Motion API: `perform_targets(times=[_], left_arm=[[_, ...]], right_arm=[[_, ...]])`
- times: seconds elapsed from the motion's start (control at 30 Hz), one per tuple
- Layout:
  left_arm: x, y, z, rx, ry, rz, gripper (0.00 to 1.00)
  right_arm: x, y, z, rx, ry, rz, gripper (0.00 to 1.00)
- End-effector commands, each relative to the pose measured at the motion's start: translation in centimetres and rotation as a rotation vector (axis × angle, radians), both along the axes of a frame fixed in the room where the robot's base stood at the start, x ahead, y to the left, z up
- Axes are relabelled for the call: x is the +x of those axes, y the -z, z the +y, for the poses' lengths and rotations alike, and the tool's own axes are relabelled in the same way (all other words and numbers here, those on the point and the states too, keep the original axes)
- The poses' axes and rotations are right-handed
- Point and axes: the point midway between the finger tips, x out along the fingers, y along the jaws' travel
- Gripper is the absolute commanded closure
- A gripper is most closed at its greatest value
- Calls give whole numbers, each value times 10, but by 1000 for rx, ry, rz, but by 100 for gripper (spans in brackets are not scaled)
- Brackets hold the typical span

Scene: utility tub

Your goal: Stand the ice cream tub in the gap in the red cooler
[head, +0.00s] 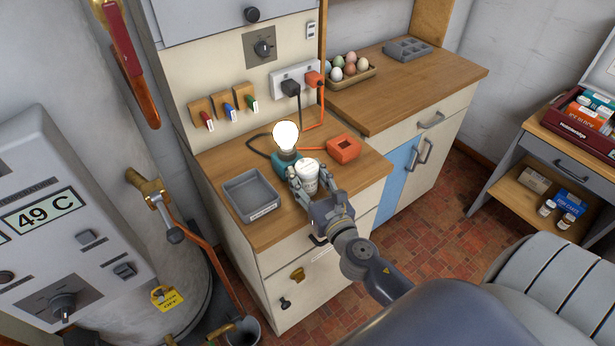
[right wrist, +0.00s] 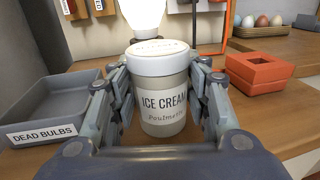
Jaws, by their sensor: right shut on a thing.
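The white ice cream tub (head: 306,174) is upright between the fingers of my right gripper (head: 314,188), over the front of the wooden counter. In the right wrist view the tub (right wrist: 163,100) faces me with its "ICE CREAM" label, and the fingers are against both sides. I cannot tell whether its base touches the counter. The red cooler (head: 575,133) stands open on the shelf unit at the far right, with blue and orange-red packs inside. Its gap is not clearly visible from here. My left gripper is not in view.
A lit bulb in a teal base (head: 281,160) stands right behind the tub. A grey "DEAD BULBS" tray (head: 253,196) is left, an orange holder (head: 344,149) right. An egg tray (head: 350,77) sits on the farther counter. A grey chair (head: 560,285) stands at lower right.

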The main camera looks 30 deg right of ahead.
Motion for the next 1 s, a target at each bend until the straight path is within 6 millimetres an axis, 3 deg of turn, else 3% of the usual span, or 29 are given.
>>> perform_targets(times=[0.1,0.13,0.2,0.63,1.0], left_arm=[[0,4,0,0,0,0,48],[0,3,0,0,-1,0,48],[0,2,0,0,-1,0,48],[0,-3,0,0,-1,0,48],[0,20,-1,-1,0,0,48]], right_arm=[[0,4,0,-1,0,-1,84],[0,3,0,-1,0,0,50],[0,3,0,-1,0,0,36],[0,-3,0,0,0,0,36],[-58,4,7,1,0,2,36]])
